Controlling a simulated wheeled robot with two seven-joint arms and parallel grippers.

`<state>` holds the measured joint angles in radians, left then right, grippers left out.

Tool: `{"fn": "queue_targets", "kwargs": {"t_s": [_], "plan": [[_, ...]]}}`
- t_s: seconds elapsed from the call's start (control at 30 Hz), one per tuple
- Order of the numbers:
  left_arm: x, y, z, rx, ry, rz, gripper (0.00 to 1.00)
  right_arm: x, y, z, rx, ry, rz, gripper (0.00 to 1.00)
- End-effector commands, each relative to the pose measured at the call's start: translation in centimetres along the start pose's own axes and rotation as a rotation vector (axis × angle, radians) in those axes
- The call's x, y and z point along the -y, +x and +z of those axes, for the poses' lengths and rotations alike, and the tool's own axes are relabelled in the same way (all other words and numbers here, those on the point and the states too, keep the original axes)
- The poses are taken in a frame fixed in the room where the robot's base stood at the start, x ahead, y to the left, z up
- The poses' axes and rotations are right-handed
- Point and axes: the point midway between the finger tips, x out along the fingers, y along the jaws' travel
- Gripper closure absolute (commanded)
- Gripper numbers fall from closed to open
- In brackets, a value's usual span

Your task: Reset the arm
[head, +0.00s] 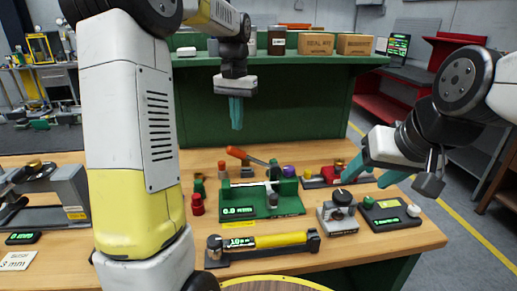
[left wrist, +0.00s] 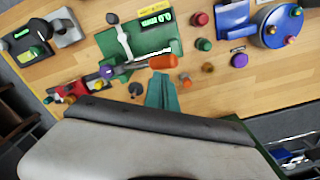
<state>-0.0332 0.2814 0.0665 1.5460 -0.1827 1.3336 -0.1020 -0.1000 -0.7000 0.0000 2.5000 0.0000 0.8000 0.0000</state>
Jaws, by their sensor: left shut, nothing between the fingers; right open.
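A green valve fixture (head: 262,205) with a 0.0 display stands mid-bench; it also shows in the left wrist view (left wrist: 140,48). A lever with an orange handle (head: 237,153) slants at its back, the handle raised to the left. In the left wrist view the orange handle (left wrist: 165,62) lies just beyond my fingertips. My left gripper (head: 236,126) points down above and behind the handle, shut, empty and apart from it; its teal fingers also show in the left wrist view (left wrist: 162,92). My right gripper (head: 372,175) is open and empty above the bench's right side.
A dial gauge block (head: 338,216) and a green-topped display box (head: 390,213) stand at right. A yellow cylinder fixture (head: 280,240) is in front. A green shelf (head: 290,60) with boxes rises behind.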

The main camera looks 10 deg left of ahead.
Motion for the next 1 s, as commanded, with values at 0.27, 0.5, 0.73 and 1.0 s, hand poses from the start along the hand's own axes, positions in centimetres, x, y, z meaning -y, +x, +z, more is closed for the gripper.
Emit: {"fn": "queue_targets", "kwargs": {"t_s": [0.27, 0.5, 0.73, 1.0], "plan": [[-1.4, -2.7, 4.8, -0.114, -0.028, 0.008, 1.00, 0.0, 0.0, 0.0, 0.000, 0.000, 0.000, 0.41], [-4.0, -4.0, 12.6, -0.296, -0.083, 0.039, 1.00, 0.0, 0.0, 0.0, 0.000, 0.000, 0.000, 0.41], [-6.3, -2.5, 19.2, -0.460, -0.142, 0.081, 1.00, 0.0, 0.0, 0.0, 0.000, 0.000, 0.000, 0.41], [-7.8, -0.5, 22.8, -0.560, -0.180, 0.113, 1.00, 0.0, 0.0, 0.0, 0.000, 0.000, 0.000, 0.41]]}}
